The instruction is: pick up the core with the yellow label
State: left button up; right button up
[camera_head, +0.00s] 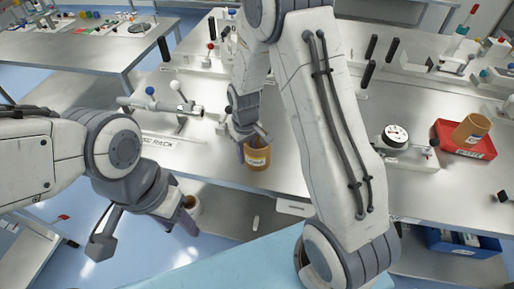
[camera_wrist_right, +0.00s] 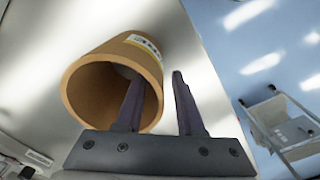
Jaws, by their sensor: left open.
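A brown core (camera_head: 257,158) stands near the front edge of the middle bench. In the right wrist view the core (camera_wrist_right: 95,75) shows its open end and a pale label with yellow edging (camera_wrist_right: 145,44). My right gripper (camera_head: 250,143) is at the core's top. In the right wrist view it (camera_wrist_right: 157,85) has one finger inside the bore and one outside the wall, with a gap to the outer finger. My left gripper (camera_head: 144,236) is open and empty, left of the core and beyond the bench's front edge. Another brown core (camera_head: 472,129), with a label, leans in a red bin.
The red bin (camera_head: 461,148) is at right, beside a dial gauge (camera_head: 396,133). A blue bin (camera_head: 465,243) is below at right. Rack fixtures with knobs stand left of the core.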

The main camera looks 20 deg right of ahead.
jog(key=shift+f, duration=0.95)
grip_shut()
dwell(0.7)
